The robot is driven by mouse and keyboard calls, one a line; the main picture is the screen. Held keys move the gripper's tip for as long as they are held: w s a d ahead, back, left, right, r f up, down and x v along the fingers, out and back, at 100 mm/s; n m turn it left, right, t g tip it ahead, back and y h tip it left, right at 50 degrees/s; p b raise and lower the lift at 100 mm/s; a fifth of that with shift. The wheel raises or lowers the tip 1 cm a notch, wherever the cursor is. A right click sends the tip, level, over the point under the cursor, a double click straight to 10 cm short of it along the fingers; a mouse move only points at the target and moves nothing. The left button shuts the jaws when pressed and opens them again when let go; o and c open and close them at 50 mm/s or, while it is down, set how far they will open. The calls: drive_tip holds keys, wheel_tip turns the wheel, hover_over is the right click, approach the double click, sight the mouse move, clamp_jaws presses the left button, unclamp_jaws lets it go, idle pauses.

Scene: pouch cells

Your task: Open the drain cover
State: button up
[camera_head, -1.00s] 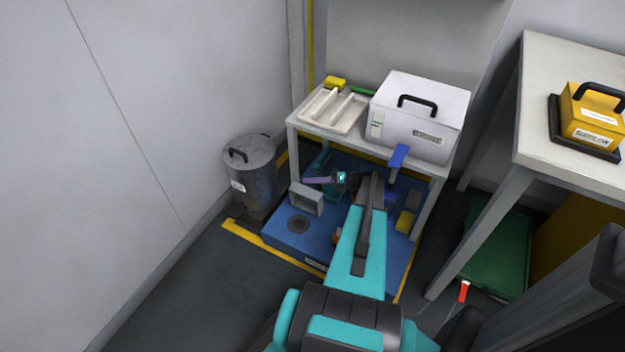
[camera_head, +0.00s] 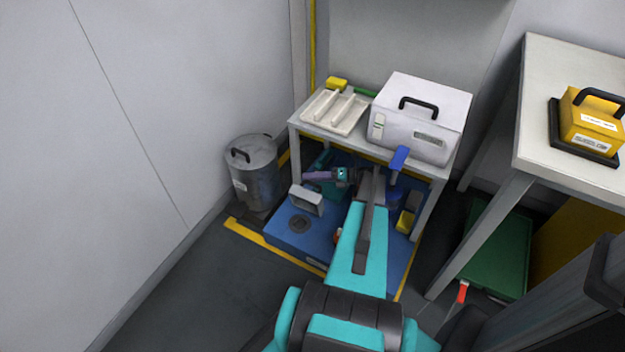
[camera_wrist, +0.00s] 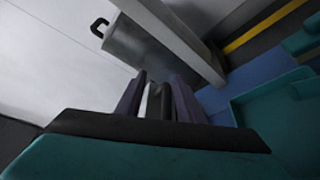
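A blue platform (camera_head: 270,238) lies on the floor under the small table. A grey square frame-like piece (camera_head: 306,200) stands tilted just behind the fitting; I cannot tell which of the two is the drain cover. My gripper (camera_head: 308,176) points left, just above the grey piece in the head view. In the wrist view my gripper (camera_wrist: 154,88) shows two purple fingers with dark inner pads. A pale strip shows between the pads; I cannot tell whether it is held or background.
A metal bin (camera_head: 255,175) with black handles stands left of the platform against the wall. The small table (camera_head: 412,162) stands over the platform and carries a tray (camera_head: 335,110) and a white case (camera_head: 418,115). Its front-left leg (camera_head: 294,155) is close to my gripper.

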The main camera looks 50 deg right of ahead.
drive_tip(key=s+a+r+p, duration=0.1)
drive_tip(key=s+a+p, duration=0.1)
drive_tip(key=s+a, duration=0.8)
drive_tip(key=shift+s+a+r+p, duration=0.2)
drive_tip(key=shift+s+r+p, duration=0.2)
drive_tip(key=shift+s, duration=0.65)
drive_tip(key=shift+c, duration=0.3)
